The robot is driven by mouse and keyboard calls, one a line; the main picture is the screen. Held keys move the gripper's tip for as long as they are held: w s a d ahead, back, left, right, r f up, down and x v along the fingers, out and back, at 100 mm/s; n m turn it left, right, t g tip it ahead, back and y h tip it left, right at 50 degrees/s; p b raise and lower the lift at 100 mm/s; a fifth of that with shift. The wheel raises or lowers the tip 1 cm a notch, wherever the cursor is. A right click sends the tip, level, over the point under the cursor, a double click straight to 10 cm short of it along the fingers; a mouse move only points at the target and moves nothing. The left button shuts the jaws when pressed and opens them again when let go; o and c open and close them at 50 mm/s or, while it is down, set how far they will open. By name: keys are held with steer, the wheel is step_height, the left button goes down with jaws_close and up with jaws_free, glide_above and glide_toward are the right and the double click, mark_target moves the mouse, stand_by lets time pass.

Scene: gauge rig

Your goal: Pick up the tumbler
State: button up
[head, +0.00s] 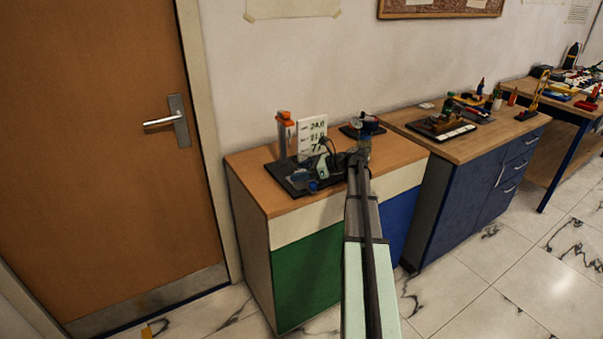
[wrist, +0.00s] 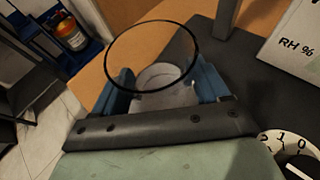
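The tumbler (wrist: 158,98) is a clear, pale vessel with a thin dark round rim, seen from above in the wrist view. My gripper (wrist: 163,85) has its two blue fingers well apart, one on each side of the tumbler. I see the rim crossing in front of the fingers, and I cannot tell whether either finger touches the wall. I cannot make out the tumbler in that view.
A dark base plate (head: 290,180) carries an orange-topped post (head: 285,135) and a white readings card (head: 312,138); the card also shows close by in the wrist view (wrist: 292,45). A round dial (wrist: 290,145) is near my gripper's right side. A blue cabinet (head: 460,190) stands to the right.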

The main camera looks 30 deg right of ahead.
steer(key=c, duration=0.7)
steer(key=shift+c, duration=0.3)
steer(key=shift+r, duration=0.25)
